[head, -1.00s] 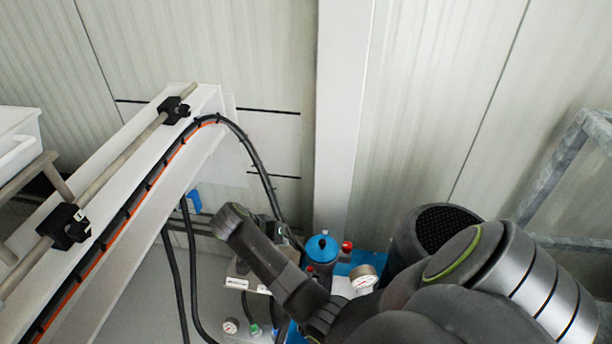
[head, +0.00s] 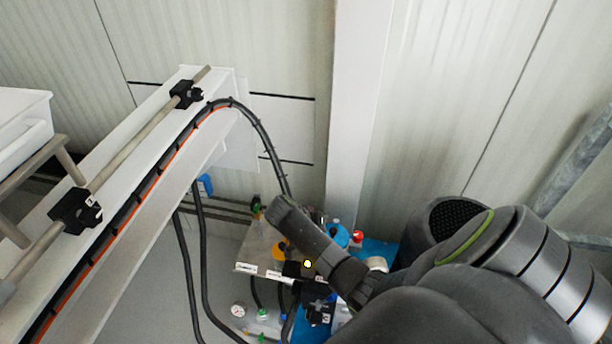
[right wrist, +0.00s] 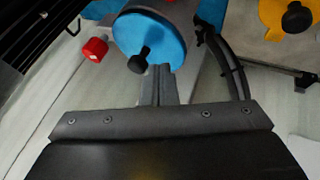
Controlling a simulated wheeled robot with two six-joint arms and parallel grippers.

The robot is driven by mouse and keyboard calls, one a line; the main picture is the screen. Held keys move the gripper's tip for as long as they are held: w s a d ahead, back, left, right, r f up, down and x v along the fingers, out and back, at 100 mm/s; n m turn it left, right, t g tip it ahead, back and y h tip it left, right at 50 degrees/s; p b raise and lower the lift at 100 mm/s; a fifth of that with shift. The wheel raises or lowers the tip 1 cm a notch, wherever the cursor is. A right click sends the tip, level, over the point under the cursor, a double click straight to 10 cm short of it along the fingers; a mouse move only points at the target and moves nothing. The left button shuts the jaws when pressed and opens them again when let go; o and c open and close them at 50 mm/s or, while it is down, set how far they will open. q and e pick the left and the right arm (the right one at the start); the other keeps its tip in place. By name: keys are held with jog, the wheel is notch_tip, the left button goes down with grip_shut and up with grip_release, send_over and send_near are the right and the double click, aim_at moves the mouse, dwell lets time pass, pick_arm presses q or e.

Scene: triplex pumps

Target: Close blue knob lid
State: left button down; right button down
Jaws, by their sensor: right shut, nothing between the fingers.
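The blue lid (right wrist: 150,42) is a round disc with a small black knob on its face, at the top of the right wrist view. It appears tilted toward the camera; I cannot tell whether it is fully seated. My right gripper (right wrist: 161,72) is shut and empty, its narrow fingertips just below the black knob; whether they touch is unclear. In the head view a blue cap (head: 339,235), seemingly the same lid, shows partly behind my right arm. My left gripper is not in view.
A red knob (right wrist: 95,49) sits left of the lid, and a yellow lid (right wrist: 283,18) with a black knob lies at the upper right. A curved black hose (right wrist: 227,60) runs close by. A white beam (head: 140,185) with cables stands at left in the head view.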

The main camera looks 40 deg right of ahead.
jog(key=shift+s+d, duration=0.25)
jog(key=shift+d, duration=0.05)
jog(key=shift+s+d+r+p, duration=0.15)
jog(key=shift+s+p, duration=0.1)
jog(key=shift+p, duration=0.4)
jog(key=shift+s+d+n+p, duration=0.15)
jog(key=shift+s+n+p, duration=0.05)
jog(key=shift+n+p, duration=0.25)
jog(key=shift+f, duration=0.3)
